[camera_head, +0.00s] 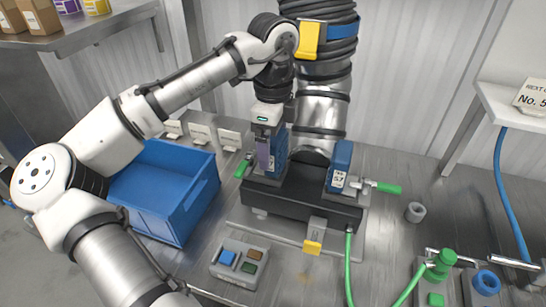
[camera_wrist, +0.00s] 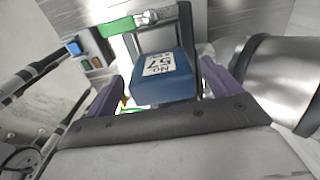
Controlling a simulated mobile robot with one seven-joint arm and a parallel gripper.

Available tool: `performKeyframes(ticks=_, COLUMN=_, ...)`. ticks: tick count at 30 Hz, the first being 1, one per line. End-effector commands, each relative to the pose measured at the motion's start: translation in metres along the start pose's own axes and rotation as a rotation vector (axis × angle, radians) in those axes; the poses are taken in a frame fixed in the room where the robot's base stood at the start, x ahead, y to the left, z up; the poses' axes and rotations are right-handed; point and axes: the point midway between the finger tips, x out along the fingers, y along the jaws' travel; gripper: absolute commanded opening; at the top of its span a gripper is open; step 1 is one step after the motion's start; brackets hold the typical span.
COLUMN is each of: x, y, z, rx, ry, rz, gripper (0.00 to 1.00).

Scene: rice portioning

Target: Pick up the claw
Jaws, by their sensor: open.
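The claw appears to be the dark unit (camera_head: 296,203) with a blue upright block at each end and green-ended handles, below the wide metal column. Its right block (camera_head: 340,167) carries a white label reading 57. My gripper (camera_head: 268,160) points down at the left block (camera_head: 281,150). In the wrist view a blue block (camera_wrist: 160,88) with a 57 label lies between my open purple fingers (camera_wrist: 158,90). I cannot tell whether the fingers touch it. Part of the left block is hidden behind my gripper in the head view.
A blue bin (camera_head: 165,190) stands at left. A button box (camera_head: 240,262) sits in front of the unit. A metal column (camera_head: 318,120) rises close beside my gripper. Green valve fittings (camera_head: 440,265), a blue hose (camera_head: 510,195) and a grey ring (camera_head: 415,212) are at right.

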Motion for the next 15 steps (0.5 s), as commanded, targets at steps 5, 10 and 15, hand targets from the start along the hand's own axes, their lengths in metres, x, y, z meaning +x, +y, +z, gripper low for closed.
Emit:
performKeyframes(ticks=5, x=0.023, y=-0.001, z=0.001, rx=-0.001, ry=-0.002, rz=0.001, gripper=0.89)
performKeyframes(ticks=10, x=0.033, y=-0.001, z=0.001, rx=-0.002, ry=0.0, rz=-0.001, gripper=0.89)
performKeyframes(ticks=15, x=0.033, y=-0.002, z=0.001, rx=-0.002, ry=0.0, rz=-0.002, gripper=0.89)
